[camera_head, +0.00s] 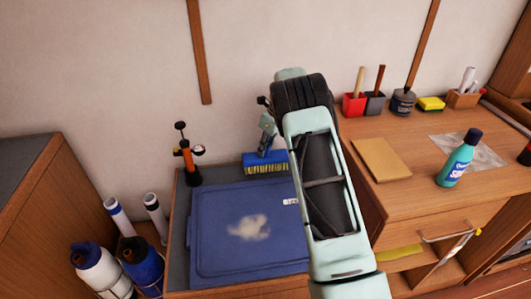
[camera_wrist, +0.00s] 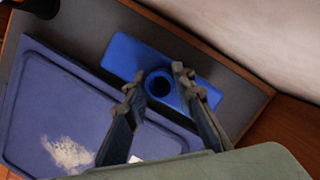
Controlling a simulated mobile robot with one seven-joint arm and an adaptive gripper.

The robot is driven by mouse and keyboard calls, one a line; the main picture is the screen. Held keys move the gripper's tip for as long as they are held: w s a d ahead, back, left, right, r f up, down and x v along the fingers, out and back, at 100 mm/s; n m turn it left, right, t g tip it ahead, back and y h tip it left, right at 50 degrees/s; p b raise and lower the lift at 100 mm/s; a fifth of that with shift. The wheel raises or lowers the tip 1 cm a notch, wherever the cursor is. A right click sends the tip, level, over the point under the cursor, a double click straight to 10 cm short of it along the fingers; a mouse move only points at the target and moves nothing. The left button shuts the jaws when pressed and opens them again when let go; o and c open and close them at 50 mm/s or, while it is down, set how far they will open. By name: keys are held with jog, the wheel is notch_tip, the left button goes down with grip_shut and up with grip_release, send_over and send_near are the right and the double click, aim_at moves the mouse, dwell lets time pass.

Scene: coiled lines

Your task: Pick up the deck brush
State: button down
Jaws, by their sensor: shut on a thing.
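The deck brush (camera_head: 266,160) has a blue block with yellow bristles pointing down. It is at the back right of the grey-topped low cabinet, behind the blue lid or tray, near the wall. In the wrist view its blue top (camera_wrist: 124,54) shows a round socket with a dark hole. My gripper (camera_head: 267,136) is above the brush, with its fingers (camera_wrist: 156,80) on either side of the socket, shut on it. Whether the bristles touch the surface is unclear. My arm hides part of the area to the right.
The blue tray (camera_head: 215,235) with a pale smudge covers most of the low cabinet. An orange and black tool (camera_head: 187,160) stands at the back left. A wooden desk (camera_head: 410,210) at right bears a teal bottle (camera_head: 457,163), a brown pad (camera_head: 381,159) and several small holders.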

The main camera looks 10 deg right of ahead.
jog(key=s+d+r, duration=0.1)
jog(key=s+r, duration=0.9)
jog(key=s, duration=0.4)
jog(key=shift+d+r+p, duration=0.2)
jog(key=shift+d+p, duration=0.05)
jog(key=shift+p, duration=0.2)
jog(key=c, duration=2.3)
grip_release()
jog(key=shift+c, duration=0.2)
jog(key=c, duration=0.3)
